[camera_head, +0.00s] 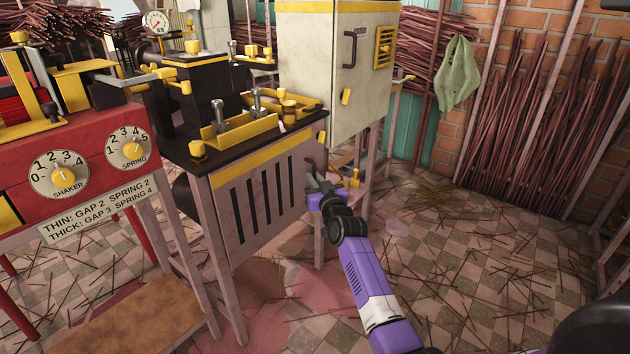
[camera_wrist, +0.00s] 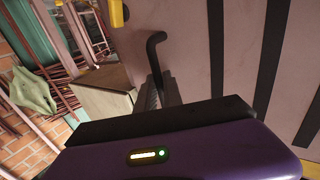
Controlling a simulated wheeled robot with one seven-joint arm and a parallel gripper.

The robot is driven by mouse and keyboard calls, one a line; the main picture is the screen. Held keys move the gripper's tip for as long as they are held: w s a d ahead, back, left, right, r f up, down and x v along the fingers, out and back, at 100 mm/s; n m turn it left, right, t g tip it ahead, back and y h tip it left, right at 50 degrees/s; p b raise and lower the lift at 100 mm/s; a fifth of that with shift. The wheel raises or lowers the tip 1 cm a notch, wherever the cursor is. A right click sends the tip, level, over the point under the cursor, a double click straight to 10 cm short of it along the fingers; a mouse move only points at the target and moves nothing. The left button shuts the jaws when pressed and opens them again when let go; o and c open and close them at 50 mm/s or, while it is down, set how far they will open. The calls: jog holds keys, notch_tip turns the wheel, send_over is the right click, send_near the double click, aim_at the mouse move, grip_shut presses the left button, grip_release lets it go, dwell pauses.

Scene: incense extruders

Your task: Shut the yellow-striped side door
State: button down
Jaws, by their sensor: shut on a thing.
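The yellow-striped side door (camera_head: 265,197) is a pinkish panel with dark vertical slots and a yellow band along its top. It is under the black-topped machine bench, roughly in line with the bench front; I cannot tell whether a gap is left at its edge. A dark bent handle (camera_head: 311,163) is at its right end. My gripper (camera_head: 319,183) is at this handle and shut on it. In the wrist view the handle (camera_wrist: 156,48) rises from between the fingers (camera_wrist: 152,95), with the slotted door (camera_wrist: 190,60) behind. The grip point itself is partly hidden.
A red machine (camera_head: 85,165) with two dials stands at the left. A cream cabinet (camera_head: 325,65) stands just behind and above my gripper. Incense sticks lean on the brick wall at the right. The tiled floor (camera_head: 450,270) is open, with scattered sticks.

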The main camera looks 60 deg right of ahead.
jog(key=shift+s+d+r+h, duration=0.25)
jog(key=shift+s+d+h, duration=0.05)
jog(key=shift+s+d, duration=0.35)
jog(key=c, duration=1.5)
grip_release()
jog(key=shift+d, duration=0.1)
jog(key=shift+w, duration=0.1)
jog(key=shift+w+a+f, duration=0.1)
jog(key=shift+w+a, duration=0.05)
jog(key=shift+a, duration=0.2)
jog(key=shift+p+v, duration=1.1)
jog(key=shift+v, duration=2.8)
